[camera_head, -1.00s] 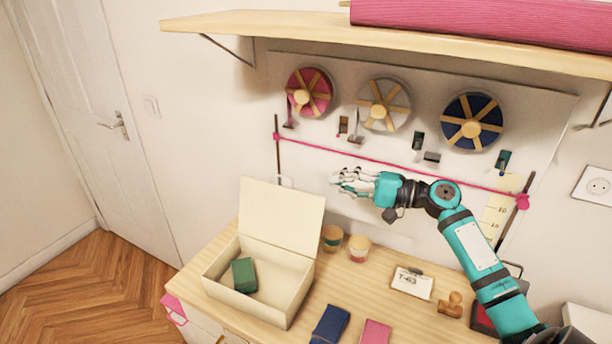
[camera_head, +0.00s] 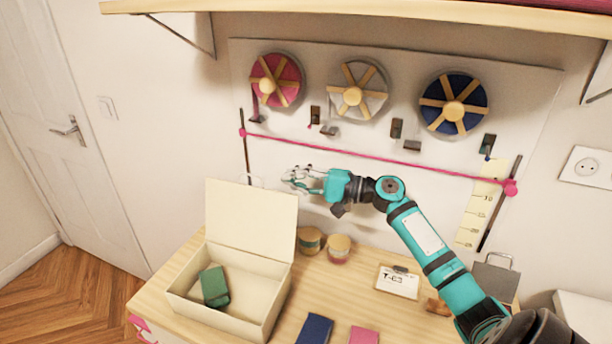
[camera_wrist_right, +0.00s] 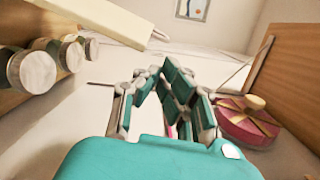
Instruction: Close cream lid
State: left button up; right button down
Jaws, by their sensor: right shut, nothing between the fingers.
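A cream box (camera_head: 238,323) stands on the table with its cream lid (camera_head: 250,222) open, raised upright at the back. A green block (camera_head: 214,287) lies in the box's left part. My right gripper (camera_head: 293,179) is shut and empty. In the head view it appears just above the lid's upper right corner; whether it touches the lid I cannot tell. In the right wrist view the shut fingers (camera_wrist_right: 172,82) are in the middle, and the lid's cream edge (camera_wrist_right: 105,18) shows at upper left, apart from them. My left gripper is not in view.
Two jars (camera_head: 338,248) stand right of the lid. A card (camera_head: 398,282), a dark blue item (camera_head: 315,330) and a pink item (camera_head: 363,335) lie on the table. Behind is a wall panel with spools (camera_head: 453,104) and a pink cord (camera_head: 380,160). A shelf (camera_head: 360,12) hangs above.

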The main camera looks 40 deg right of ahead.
jog(key=p+x, duration=0.1)
jog(key=x, duration=0.3)
jog(key=shift+w+a+f, duration=0.1)
jog(key=shift+w+a, duration=0.05)
jog(key=shift+w, duration=0.2)
